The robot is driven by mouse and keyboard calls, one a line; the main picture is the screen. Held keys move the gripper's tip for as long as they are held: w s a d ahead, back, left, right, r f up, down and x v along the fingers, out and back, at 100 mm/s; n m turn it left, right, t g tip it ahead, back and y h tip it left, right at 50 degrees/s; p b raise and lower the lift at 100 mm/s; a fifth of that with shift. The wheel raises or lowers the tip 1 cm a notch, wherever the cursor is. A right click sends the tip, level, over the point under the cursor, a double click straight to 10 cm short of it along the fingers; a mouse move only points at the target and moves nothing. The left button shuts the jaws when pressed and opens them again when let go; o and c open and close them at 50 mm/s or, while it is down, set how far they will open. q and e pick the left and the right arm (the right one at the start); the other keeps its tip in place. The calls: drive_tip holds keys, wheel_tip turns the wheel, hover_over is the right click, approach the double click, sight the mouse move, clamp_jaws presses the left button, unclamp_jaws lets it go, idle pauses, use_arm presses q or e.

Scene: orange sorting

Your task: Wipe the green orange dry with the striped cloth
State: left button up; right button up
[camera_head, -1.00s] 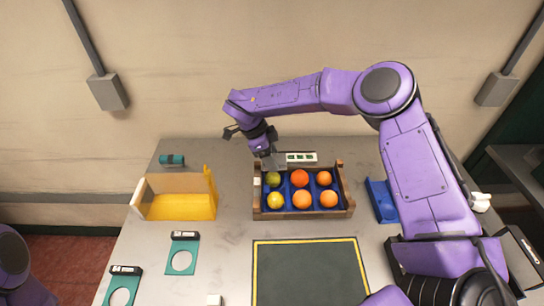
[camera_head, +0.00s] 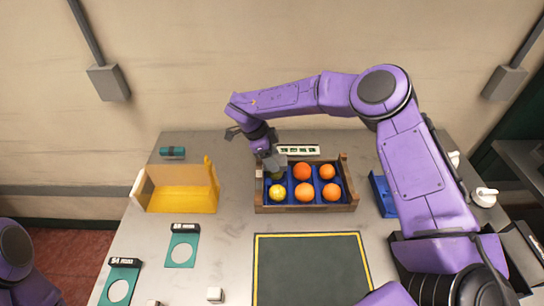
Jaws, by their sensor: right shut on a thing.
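The green orange (camera_head: 277,175) lies in the back left compartment of the wooden crate (camera_head: 305,209), and most of it is hidden. My right gripper (camera_head: 272,162) points down over that compartment. A greyish piece held at its jaws looks like the striped cloth (camera_head: 275,163), though its stripes are too small to make out. The cloth is at or just above the green orange; I cannot tell if they touch. My left gripper is out of view; only part of my left arm shows at the left edge.
Several other oranges (camera_head: 303,172) fill the crate's blue compartments. A yellow-floored open box (camera_head: 183,200) stands left. A dark mat with yellow border (camera_head: 310,270) lies in front. A blue tray (camera_head: 382,196) is right of the crate. Teal ring plates (camera_head: 182,235) lie front left.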

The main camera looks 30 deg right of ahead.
drive_tip(key=shift+f, duration=0.5)
idle(0.4)
idle(1.1)
drive_tip(key=shift+s, duration=0.1)
